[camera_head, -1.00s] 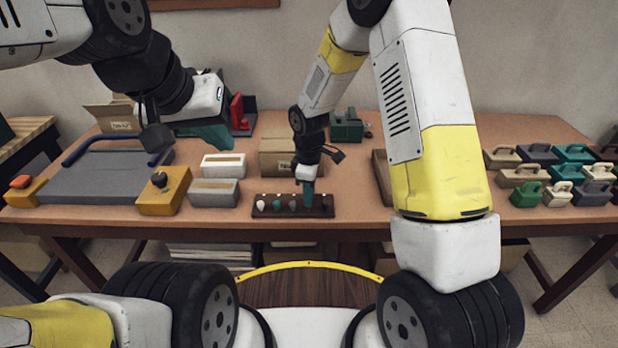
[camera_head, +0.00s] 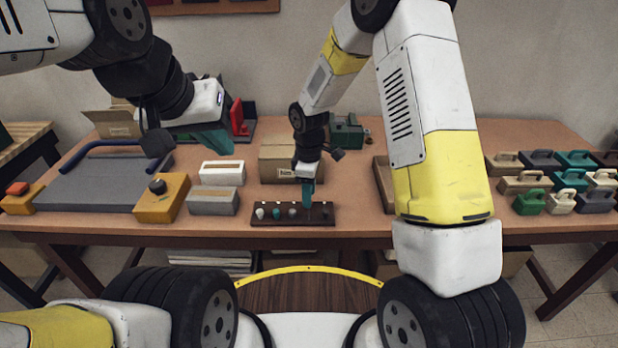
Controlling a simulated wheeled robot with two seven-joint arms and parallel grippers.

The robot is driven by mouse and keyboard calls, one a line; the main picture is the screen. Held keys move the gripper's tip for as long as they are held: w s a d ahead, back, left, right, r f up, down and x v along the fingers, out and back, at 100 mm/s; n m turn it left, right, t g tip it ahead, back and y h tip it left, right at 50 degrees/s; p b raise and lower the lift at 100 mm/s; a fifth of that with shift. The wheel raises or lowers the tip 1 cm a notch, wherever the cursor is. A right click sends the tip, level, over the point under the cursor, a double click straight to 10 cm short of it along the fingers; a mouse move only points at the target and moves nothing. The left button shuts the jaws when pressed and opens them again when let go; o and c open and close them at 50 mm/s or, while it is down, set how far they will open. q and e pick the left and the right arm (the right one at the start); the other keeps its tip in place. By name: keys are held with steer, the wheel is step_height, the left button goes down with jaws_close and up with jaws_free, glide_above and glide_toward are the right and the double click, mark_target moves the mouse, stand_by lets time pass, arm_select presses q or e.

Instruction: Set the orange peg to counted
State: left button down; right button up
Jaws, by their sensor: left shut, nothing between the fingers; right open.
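A dark peg board (camera_head: 292,222) lies near the front edge of the table, with a row of small pegs, among them white, teal and grey ones. I cannot make out an orange peg; part of the row is hidden behind my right gripper. My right gripper (camera_head: 308,203) is open, pointing down over the right half of the board, its teal fingers close to the pegs. I cannot tell whether it touches one. My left gripper (camera_head: 222,145) is shut and empty, held above the left part of the table, away from the board.
A cardboard box (camera_head: 285,165) stands behind the board. White (camera_head: 222,173) and grey (camera_head: 213,201) blocks and a yellow box with a black knob (camera_head: 160,203) are to its left. A brown tray (camera_head: 383,185) is to the right, and several handled blocks (camera_head: 555,180) fill the far right.

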step_height(320, 180, up, 7)
steer(key=shift+f, duration=0.1)
stand_by(0.3)
steer(key=shift+d, duration=0.1)
steer(key=s+d+r+m+t, duration=0.1)
steer(key=s+d+r+m, duration=0.15)
steer(key=r, duration=0.25)
steer(key=s+d+r+m+t+y, duration=0.1)
steer(key=s+d+r+m, duration=0.15)
steer(key=r, duration=0.35)
steer(key=s+d+r+m+t, duration=0.1)
steer(key=s+d+r+m, duration=0.15)
steer(key=r, duration=0.25)
steer(key=s+d+r+m+t, duration=0.1)
steer(key=s+d+r+m, duration=0.1)
steer(key=s, duration=0.2)
steer(key=s+d+r+m+t, duration=0.1)
steer(key=s+d+r+m, duration=0.1)
steer(key=s, duration=0.3)
steer(key=s+d+r+m+t+y, duration=0.1)
steer(key=s+d+r+m, duration=0.1)
steer(key=s, duration=0.3)
steer(key=shift+d+r+m, duration=0.25)
steer(key=shift+r+m, duration=0.45)
steer(key=shift+m, duration=0.15)
stand_by(0.3)
